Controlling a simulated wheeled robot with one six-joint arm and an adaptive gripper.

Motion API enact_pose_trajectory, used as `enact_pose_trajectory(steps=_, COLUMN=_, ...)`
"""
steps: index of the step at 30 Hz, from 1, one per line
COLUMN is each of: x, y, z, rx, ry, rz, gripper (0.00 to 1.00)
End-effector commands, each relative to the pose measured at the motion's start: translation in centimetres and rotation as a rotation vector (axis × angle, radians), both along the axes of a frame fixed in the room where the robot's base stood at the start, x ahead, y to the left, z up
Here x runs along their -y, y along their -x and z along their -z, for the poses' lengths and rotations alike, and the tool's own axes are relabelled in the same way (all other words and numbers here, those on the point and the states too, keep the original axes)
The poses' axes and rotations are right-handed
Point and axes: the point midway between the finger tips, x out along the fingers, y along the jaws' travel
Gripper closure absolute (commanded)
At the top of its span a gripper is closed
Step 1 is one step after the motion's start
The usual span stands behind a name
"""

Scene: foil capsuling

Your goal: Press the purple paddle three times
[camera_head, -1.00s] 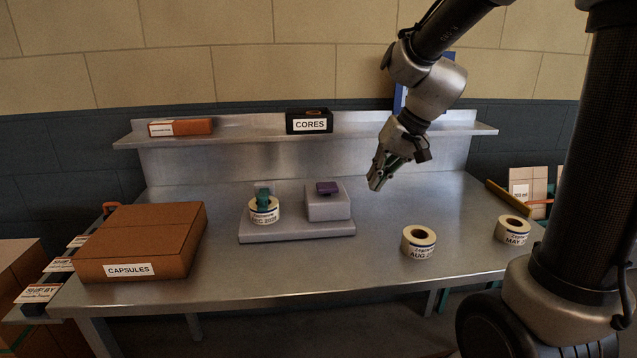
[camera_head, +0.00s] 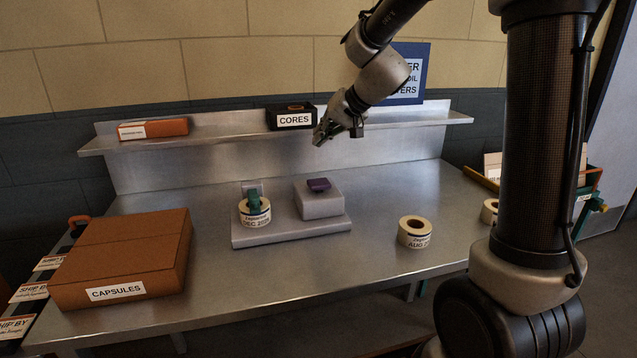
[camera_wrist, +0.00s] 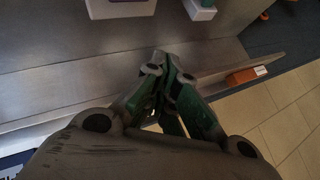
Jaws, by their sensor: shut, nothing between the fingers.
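The purple paddle (camera_head: 318,185) sits on top of a pale grey block (camera_head: 319,204), which stands on the right part of a low grey base plate (camera_head: 290,233). My gripper (camera_head: 319,138) is shut and empty. In the head view it appears above the paddle, in front of the shelf edge, and apart from it. In the wrist view my gripper's fingertips (camera_wrist: 160,60) meet over bare metal. A sliver of the purple paddle (camera_wrist: 127,1) shows there at the top edge, mostly cut off by the frame.
A label roll (camera_head: 254,212) on a teal holder stands left of the block. Another roll (camera_head: 414,232) lies to the right. A CAPSULES box (camera_head: 125,255) fills the table's left. The shelf (camera_head: 225,136) behind holds a CORES box (camera_head: 291,117) and an orange box (camera_head: 153,129).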

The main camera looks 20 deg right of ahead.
Motion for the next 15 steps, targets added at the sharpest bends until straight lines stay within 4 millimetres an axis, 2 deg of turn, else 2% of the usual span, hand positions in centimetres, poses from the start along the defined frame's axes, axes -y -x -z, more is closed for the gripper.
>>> enact_pose_trajectory(steps=5, x=0.0, y=0.0, z=1.3, rx=-0.003, ry=0.000, rz=0.001, gripper=1.00)
enact_pose_trajectory(steps=15, x=0.0, y=0.0, z=6.0, rx=-0.005, ry=-0.001, rz=0.002, gripper=1.00)
